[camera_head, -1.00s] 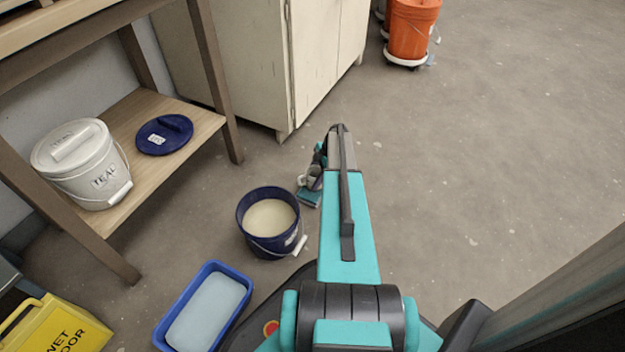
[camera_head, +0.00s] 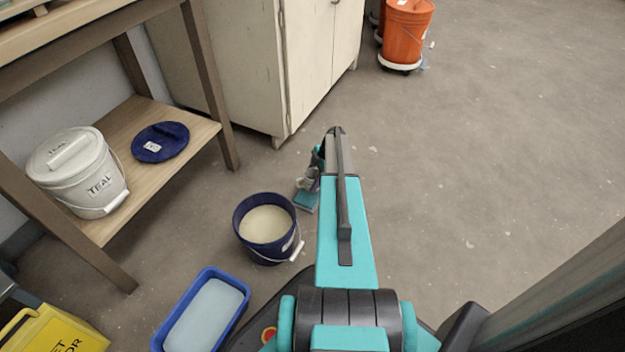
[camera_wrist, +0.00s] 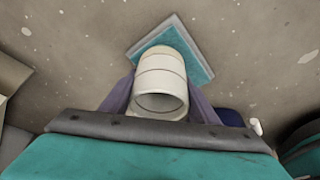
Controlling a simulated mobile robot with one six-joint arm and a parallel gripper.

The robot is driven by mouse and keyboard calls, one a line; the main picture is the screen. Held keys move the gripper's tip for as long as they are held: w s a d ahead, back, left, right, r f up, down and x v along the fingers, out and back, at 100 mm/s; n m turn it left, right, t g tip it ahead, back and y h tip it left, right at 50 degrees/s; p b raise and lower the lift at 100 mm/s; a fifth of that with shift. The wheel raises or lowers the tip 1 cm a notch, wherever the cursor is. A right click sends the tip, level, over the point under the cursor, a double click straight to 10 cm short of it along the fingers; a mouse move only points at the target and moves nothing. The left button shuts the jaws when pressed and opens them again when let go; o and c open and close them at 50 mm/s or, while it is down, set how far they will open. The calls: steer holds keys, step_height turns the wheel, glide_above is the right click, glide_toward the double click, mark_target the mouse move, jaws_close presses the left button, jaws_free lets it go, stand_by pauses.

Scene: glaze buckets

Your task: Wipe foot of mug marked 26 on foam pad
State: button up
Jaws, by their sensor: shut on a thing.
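The pale mug (camera_wrist: 160,80) is between the grey-purple fingers of my gripper (camera_wrist: 160,100), which is shut on it. Its open or hollow end faces the wrist camera, and no number can be read on it. In the head view my gripper (camera_head: 310,180) is partly hidden behind my arm, and only a bit of the mug shows. A flat teal square piece (camera_wrist: 200,68) lies just beyond the mug; I cannot tell whether they touch. A blue tray (camera_head: 243,311) with a pale, flat, pad-like filling (camera_head: 205,315) is on the floor at the lower left, apart from my gripper.
A dark blue bucket (camera_head: 262,254) of cream liquid stands left of my arm. A shelf (camera_head: 110,225) holds a white TEAL bucket (camera_head: 95,190) and a blue lid (camera_head: 170,150). Floor at right is clear.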

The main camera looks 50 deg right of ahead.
steer(key=shift+s+a+r, duration=0.1)
steer(key=shift+s+a, duration=0.2)
steer(key=shift+a, duration=0.8)
steer(key=shift+s+a+f, duration=0.1)
steer(key=shift+s+a, duration=0.2)
steer(key=shift+a, duration=0.75)
steer(key=shift+s+a+r, duration=0.1)
steer(key=shift+s+a, duration=0.2)
steer(key=shift+a, duration=0.8)
steer(key=shift+d, duration=0.1)
steer(key=shift+w+d+p, duration=0.2)
steer(key=shift+w+d, duration=0.1)
steer(key=shift+d, duration=0.8)
steer(key=shift+w+d+p, duration=0.2)
steer(key=shift+w+d, duration=0.15)
steer(key=shift+d, duration=0.8)
steer(key=shift+w+d+p, duration=0.2)
steer(key=shift+w+d, duration=0.1)
steer(key=shift+d, duration=0.8)
step_height(320, 180, up, 7)
steer(key=p, duration=0.3)
